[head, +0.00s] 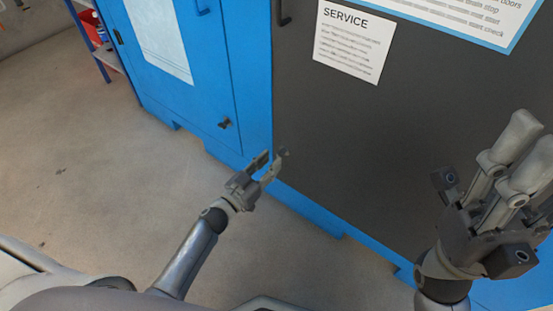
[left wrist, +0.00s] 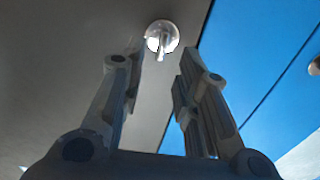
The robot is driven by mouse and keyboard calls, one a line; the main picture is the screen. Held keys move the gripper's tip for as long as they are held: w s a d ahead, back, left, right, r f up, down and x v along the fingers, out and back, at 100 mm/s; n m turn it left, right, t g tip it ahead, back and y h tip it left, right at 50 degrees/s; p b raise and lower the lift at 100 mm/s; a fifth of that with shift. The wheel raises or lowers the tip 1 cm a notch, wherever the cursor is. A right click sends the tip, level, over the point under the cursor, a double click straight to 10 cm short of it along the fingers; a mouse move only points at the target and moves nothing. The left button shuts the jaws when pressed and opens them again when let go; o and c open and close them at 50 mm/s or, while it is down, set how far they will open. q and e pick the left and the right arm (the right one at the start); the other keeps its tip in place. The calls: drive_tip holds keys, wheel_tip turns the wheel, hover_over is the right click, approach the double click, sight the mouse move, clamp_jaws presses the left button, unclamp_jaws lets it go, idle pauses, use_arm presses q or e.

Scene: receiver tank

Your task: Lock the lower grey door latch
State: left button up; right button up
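The lower grey door latch (head: 284,152) is a small knob low on the dark grey door (head: 345,135), near its left edge. In the left wrist view the latch (left wrist: 162,37) is a round metal plate with a small handle pointing down in the picture. My left gripper (head: 270,157) is open and empty, close to the latch. In the left wrist view its fingertips (left wrist: 162,58) stand on either side of the line to the latch; contact is not visible. My right gripper (head: 533,135) is raised at the right, its fingers close together, holding nothing visible.
A blue door (head: 190,85) stands left of the grey door, with its own latch (head: 225,123). A service sheet (head: 352,42) is on the grey door. A shelf with a red item (head: 91,26) stands at the far left.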

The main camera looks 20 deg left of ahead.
sight(277, 155)
use_arm(q)
drive_tip(key=shift+b+x, duration=0.45)
drive_tip(key=shift+x, duration=1.45)
clamp_jaws()
